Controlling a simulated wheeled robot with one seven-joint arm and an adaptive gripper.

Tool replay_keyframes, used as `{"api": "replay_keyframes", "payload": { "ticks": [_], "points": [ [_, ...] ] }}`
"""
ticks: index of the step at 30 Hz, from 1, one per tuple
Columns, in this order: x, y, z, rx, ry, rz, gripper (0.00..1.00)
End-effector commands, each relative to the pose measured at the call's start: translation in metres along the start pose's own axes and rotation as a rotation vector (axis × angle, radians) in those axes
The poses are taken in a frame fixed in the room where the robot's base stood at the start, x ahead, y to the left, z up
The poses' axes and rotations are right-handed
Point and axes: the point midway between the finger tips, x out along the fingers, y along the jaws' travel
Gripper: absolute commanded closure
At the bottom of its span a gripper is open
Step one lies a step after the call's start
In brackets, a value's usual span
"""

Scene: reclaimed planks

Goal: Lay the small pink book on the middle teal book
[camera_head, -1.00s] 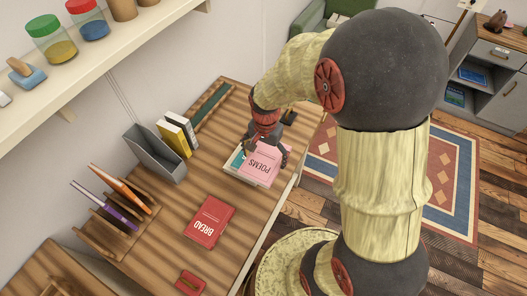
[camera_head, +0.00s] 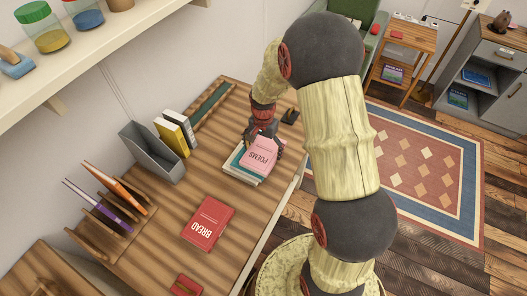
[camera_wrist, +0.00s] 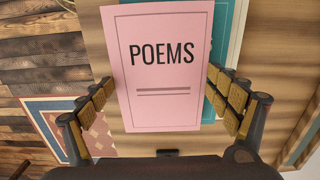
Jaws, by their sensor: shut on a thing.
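The small pink book (camera_head: 259,154), marked POEMS, is held flat in my gripper (camera_head: 263,136). In the wrist view the pink book (camera_wrist: 160,105) fills the middle, with the fingers of my gripper (camera_wrist: 160,80) shut on its two long sides. A teal book (camera_head: 237,163) lies under and to the left of it, on a small pile with pale page edges. In the wrist view the teal book (camera_wrist: 236,30) shows along the right side of the pink one, which covers much of it. Whether the two books touch I cannot tell.
A red book (camera_head: 208,222) marked BREAD lies nearer on the plank desk (camera_head: 165,245). A grey file holder (camera_head: 150,152), yellow and black upright books (camera_head: 175,137) and a wooden rack (camera_head: 100,225) stand along the wall side. A small dark object (camera_head: 290,116) lies beyond the pile.

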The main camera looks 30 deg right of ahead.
Motion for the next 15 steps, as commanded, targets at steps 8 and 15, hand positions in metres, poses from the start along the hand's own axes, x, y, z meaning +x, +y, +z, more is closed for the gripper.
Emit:
{"api": "replay_keyframes", "payload": {
  "ticks": [8, 15],
  "points": [
    [0.0017, -0.0010, -0.0008, 0.000, 0.002, -0.002, 0.44],
    [0.0048, -0.0006, -0.0004, 0.000, 0.002, -0.001, 0.05]
  ]
}}
